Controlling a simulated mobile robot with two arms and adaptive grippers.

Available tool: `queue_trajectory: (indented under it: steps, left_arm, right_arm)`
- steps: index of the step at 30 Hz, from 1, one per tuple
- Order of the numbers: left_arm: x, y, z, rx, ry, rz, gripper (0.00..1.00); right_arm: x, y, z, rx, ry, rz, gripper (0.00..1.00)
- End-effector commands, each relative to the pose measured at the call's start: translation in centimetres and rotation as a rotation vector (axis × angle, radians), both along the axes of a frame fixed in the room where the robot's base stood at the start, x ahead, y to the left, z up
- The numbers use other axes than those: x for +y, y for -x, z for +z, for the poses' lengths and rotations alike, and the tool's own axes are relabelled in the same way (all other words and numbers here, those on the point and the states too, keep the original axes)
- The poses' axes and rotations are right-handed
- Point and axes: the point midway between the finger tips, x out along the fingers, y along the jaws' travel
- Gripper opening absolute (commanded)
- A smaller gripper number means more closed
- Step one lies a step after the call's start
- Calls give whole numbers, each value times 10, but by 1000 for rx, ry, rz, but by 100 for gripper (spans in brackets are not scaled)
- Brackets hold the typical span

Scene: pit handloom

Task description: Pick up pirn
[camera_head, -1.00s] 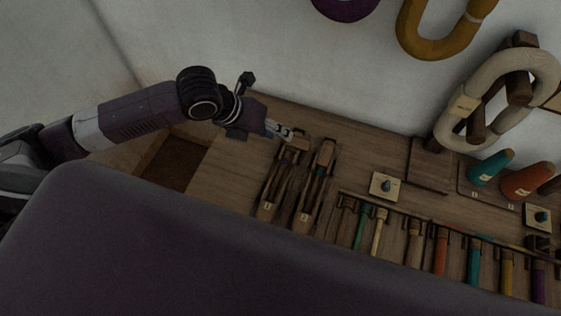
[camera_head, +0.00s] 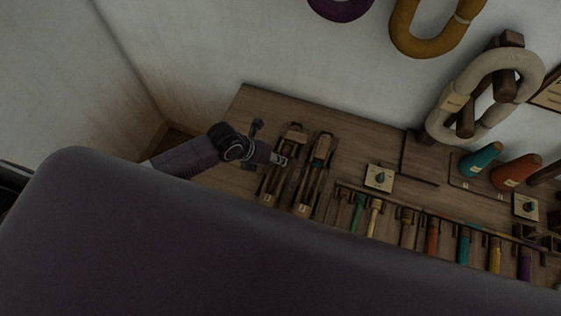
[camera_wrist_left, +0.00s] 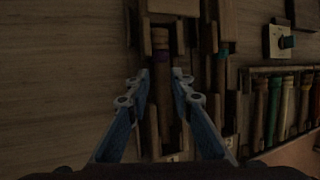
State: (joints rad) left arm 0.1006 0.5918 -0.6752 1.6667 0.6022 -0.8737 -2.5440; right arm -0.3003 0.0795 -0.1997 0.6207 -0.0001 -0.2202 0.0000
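Two long wooden shuttles lie side by side on the wooden table, the left shuttle (camera_head: 294,134) and the right shuttle (camera_head: 322,146). In the left wrist view, a slim brown pirn (camera_wrist_left: 163,95) with a purple band near its top lies in the left shuttle's slot. My left gripper (camera_head: 283,159) is at the left shuttle. In the wrist view, the left gripper (camera_wrist_left: 163,75) is open, with one fingertip on each side of the pirn. I cannot tell whether the fingers touch it. My right gripper is not in view.
A rack (camera_head: 383,199) of several coloured pirns runs along the right of the shuttles. The table's left back part is bare. A large dark surface hides the foreground.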

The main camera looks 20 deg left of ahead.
Motion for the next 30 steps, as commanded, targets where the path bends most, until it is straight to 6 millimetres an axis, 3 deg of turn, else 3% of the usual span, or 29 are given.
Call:
queue_trajectory:
  steps: [6, 14, 21, 30]
  left_arm:
    - [-7, -6, -17, 2, 2, 1, 21]
    - [-7, -6, -20, 4, 0, -1, 21]
    - [-6, -7, -20, 2, -3, 0, 0]
    - [-3, -7, -21, 4, -9, 0, 0]
  right_arm:
    - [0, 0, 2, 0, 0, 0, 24]
    - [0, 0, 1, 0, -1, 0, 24]
    - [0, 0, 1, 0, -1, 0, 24]
    - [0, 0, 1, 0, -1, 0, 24]
